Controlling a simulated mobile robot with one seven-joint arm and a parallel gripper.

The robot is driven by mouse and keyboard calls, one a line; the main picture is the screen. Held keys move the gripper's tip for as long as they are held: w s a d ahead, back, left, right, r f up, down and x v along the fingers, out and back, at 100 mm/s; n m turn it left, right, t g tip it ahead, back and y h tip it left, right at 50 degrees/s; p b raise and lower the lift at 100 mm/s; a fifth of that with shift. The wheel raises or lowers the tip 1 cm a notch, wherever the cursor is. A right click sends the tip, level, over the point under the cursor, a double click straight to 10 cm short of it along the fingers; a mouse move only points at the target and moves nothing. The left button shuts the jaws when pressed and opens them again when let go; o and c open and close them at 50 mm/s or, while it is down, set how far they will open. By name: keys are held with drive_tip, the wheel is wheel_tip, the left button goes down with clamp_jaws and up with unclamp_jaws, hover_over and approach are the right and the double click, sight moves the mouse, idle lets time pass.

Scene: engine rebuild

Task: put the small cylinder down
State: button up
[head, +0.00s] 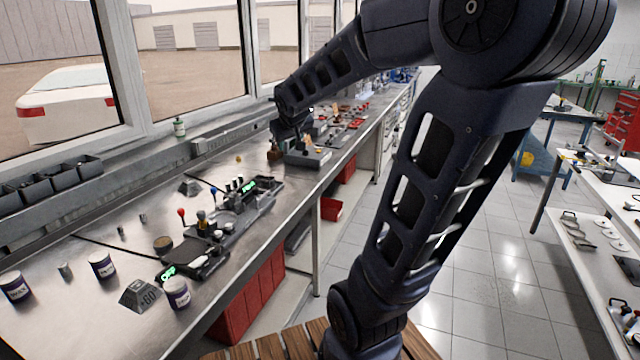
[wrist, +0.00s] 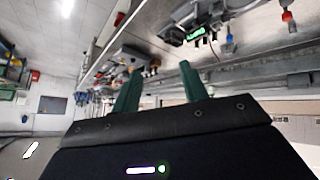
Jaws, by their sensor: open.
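My gripper shows in the wrist view (wrist: 161,82) as two green fingers, spread apart with nothing between them. In the head view it is at the end of my dark arm, over the far part of the steel bench (head: 110,262); its fingertips are hard to make out there. Small metal cylinders stand on the near part of the bench: one at the left (head: 65,271), and smaller ones farther back (head: 121,231) (head: 143,218). I cannot tell which is the task's small cylinder. All of them are well apart from my gripper.
A machine with levers and green displays (head: 230,215) sits mid-bench. White-and-purple cans (head: 102,265) (head: 176,293) and a grey angled block (head: 139,295) stand near the front. A grey box (head: 307,157) and other parts crowd the bench near my gripper. Black bins (head: 50,182) line the window side.

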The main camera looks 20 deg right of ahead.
drive_tip(key=s+f+m+g, duration=0.1)
drive_tip(key=s+f, duration=0.1)
drive_tip(key=s, duration=0.8)
drive_tip(key=s+f+g+y, duration=0.1)
drive_tip(key=s+f+g, duration=0.1)
drive_tip(key=s, duration=0.9)
drive_tip(key=shift+d+f+m+g, duration=0.15)
drive_tip(key=shift+d+m+g, duration=0.15)
drive_tip(key=shift+m, duration=0.1)
drive_tip(key=shift+s, duration=0.1)
drive_tip(key=shift+o, duration=0.9)
